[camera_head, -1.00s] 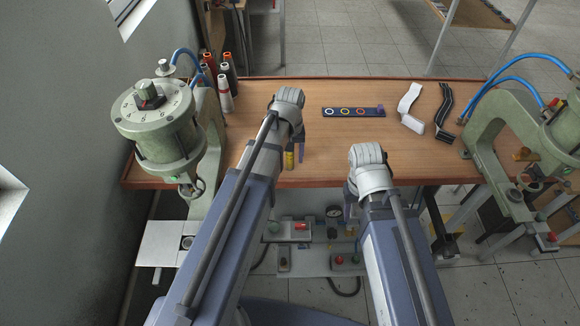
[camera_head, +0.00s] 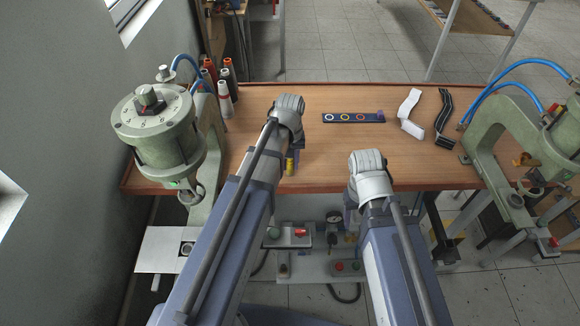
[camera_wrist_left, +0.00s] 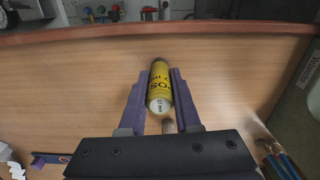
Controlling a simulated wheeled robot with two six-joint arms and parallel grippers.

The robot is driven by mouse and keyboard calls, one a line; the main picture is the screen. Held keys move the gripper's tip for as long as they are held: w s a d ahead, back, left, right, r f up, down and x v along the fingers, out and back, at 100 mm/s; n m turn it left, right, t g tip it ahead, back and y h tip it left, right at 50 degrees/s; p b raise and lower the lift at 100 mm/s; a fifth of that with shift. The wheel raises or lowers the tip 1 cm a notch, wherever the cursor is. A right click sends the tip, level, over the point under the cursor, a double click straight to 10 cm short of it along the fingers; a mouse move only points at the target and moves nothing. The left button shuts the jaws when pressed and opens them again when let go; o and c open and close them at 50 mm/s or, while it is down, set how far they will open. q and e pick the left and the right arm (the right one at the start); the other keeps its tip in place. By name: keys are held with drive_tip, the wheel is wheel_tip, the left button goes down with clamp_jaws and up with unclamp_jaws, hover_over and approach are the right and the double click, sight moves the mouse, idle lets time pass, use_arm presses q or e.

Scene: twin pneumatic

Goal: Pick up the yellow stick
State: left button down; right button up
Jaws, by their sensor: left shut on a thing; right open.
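The yellow stick (camera_head: 290,165) is a short yellow cylinder with dark print and a pale end, near the table's front edge. In the left wrist view the stick (camera_wrist_left: 160,85) lies between the two purple fingers, its pale end towards the camera. My left gripper (camera_head: 294,158) is shut on it; it also shows in the left wrist view (camera_wrist_left: 160,82). Whether the stick touches the table is hard to tell. My right gripper (camera_head: 349,214) is open, in front of the table edge, largely hidden by its own wrist.
A dark strip with coloured rings (camera_head: 354,117) lies mid-table. A white strap (camera_head: 410,112) and a black strap (camera_head: 444,118) lie to its right. Thread spools (camera_head: 226,92) stand back left. Green presses flank the table, left (camera_head: 160,135) and right (camera_head: 500,135). The wooden table (camera_head: 330,160) is otherwise clear.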

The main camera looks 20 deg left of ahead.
use_arm(q)
drive_tip(key=shift+r, duration=0.1)
idle(0.3)
wheel_tip(320, 180, up, 10)
drive_tip(key=p, duration=1)
drive_tip(key=c, duration=1.2)
unclamp_jaws()
clamp_jaws()
